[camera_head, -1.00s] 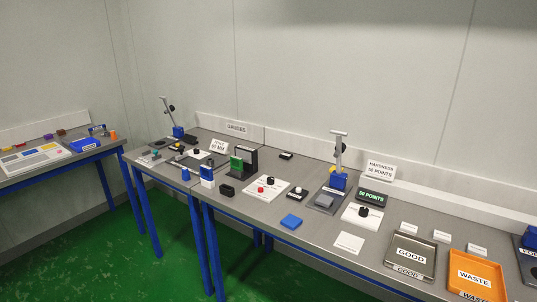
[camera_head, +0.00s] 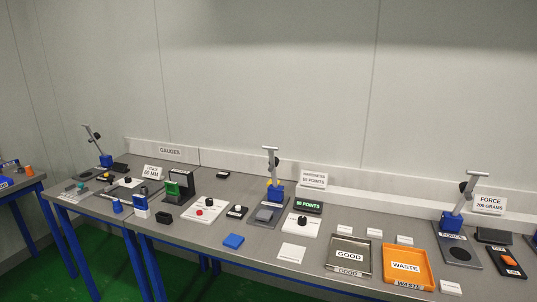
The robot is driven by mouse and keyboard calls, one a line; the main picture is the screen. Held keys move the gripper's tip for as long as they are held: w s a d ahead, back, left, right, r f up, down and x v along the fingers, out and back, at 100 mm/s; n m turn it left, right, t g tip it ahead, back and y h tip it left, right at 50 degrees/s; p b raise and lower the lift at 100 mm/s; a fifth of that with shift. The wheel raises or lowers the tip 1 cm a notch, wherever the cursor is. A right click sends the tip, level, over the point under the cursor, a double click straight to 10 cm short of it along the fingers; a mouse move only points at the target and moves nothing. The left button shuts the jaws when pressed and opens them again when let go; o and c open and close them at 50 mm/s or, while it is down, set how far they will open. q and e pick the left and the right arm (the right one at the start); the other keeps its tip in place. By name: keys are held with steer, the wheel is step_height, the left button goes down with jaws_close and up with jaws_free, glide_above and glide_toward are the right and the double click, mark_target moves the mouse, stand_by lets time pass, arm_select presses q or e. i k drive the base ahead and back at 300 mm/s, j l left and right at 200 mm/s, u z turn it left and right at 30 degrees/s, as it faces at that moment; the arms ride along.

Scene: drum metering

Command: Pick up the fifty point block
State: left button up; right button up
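A sign (camera_head: 313,178) reading "HARDNESS 50 POINTS" stands behind the hardness gauge. A dark block-shaped unit (camera_head: 308,206) with green lettering "50 POINTS" sits in front of the sign. To its left is the hardness stand (camera_head: 276,193), blue with a grey post, and a grey block (camera_head: 265,215) is on its base. No block carries a label beyond the "50 POINTS" unit, so I cannot tell which one is the fifty point block. Neither gripper is in view.
A white card with a black knob (camera_head: 298,225) lies before the unit. A GOOD tray (camera_head: 333,262) and an orange WASTE tray (camera_head: 425,262) stand to the right. A force stand (camera_head: 452,220) is further right. Gauges crowd the left. Bare tabletop shows around the blue block.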

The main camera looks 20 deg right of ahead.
mark_target(407, 242)
steer(key=i+l+z, duration=0.25)
steer(key=l+z, duration=0.15)
steer(key=i+l+z, duration=0.6)
steer(key=z, duration=0.15)
steer(key=l, duration=0.1)
